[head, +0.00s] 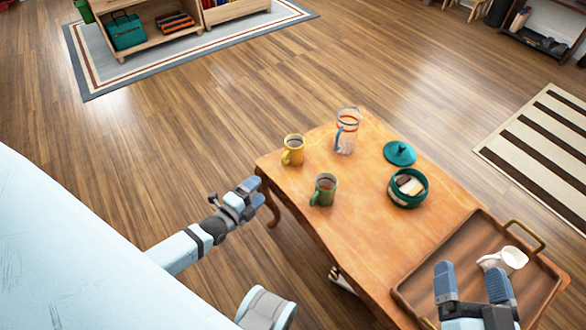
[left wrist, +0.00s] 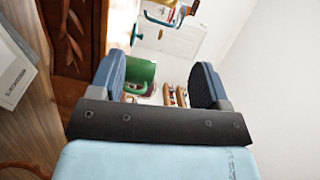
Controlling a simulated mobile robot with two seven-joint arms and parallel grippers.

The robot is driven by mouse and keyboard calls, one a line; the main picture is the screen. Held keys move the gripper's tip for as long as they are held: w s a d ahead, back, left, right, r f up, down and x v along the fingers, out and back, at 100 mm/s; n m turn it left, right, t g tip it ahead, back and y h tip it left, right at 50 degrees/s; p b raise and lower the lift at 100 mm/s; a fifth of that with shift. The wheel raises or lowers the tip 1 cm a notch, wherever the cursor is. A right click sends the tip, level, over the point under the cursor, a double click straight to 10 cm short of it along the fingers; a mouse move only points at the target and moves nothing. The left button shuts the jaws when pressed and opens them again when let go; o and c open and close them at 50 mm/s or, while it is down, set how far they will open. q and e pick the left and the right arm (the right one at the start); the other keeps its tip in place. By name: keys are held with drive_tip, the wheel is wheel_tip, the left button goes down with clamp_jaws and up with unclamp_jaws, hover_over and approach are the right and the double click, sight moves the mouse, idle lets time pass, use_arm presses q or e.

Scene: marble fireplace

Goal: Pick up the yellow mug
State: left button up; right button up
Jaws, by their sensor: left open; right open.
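The yellow mug (head: 293,150) stands upright near the far left corner of the wooden table (head: 345,215). Its handle points to the lower left in the head view. My left gripper (head: 254,192) is open and empty, off the table's left edge, to the lower left of the mug and apart from it. In the left wrist view my left gripper (left wrist: 160,75) frames a green object (left wrist: 140,76) beyond its fingers; I cannot clearly make out the yellow mug there. My right gripper (head: 471,272) is open over the near part of the tray.
A green mug (head: 324,190) stands close to the yellow one. A striped glass pitcher (head: 346,130), a teal lid (head: 400,153) and a teal pot (head: 408,203) stand nearby. A brown tray (head: 416,284) holds a white pitcher (head: 510,258).

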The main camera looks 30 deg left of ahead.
use_arm(q)
wheel_tip(320, 180, down, 2)
drive_tip(key=a+b, duration=0.1)
drive_tip(key=a, duration=0.1)
drive_tip(key=m+b, duration=0.1)
drive_tip(key=b, duration=0.1)
approach(282, 162)
drive_tip(key=w, duration=0.3)
drive_tip(key=w+f, duration=0.1)
drive_tip(key=shift+w+d+t, duration=0.25)
drive_tip(key=shift+d+t, duration=0.05)
drive_tip(key=shift+t, duration=0.1)
drive_tip(key=w+b, duration=0.1)
drive_tip(key=w, duration=0.1)
drive_tip(key=w+b, duration=0.1)
drive_tip(key=w, duration=0.1)
drive_tip(key=w+d+b, duration=0.1)
drive_tip(key=shift+w+r, duration=0.2)
drive_tip(key=shift+w, duration=0.2)
drive_tip(key=shift+r, duration=0.1)
drive_tip(key=c, duration=0.9)
use_arm(e)
drive_tip(key=f, duration=0.1)
drive_tip(key=a+f+y, duration=0.1)
drive_tip(key=f, duration=0.1)
drive_tip(key=shift+s+a+f+n+g, duration=0.1)
drive_tip(key=shift+a+n+g, duration=0.1)
drive_tip(key=shift+n+g, duration=0.1)
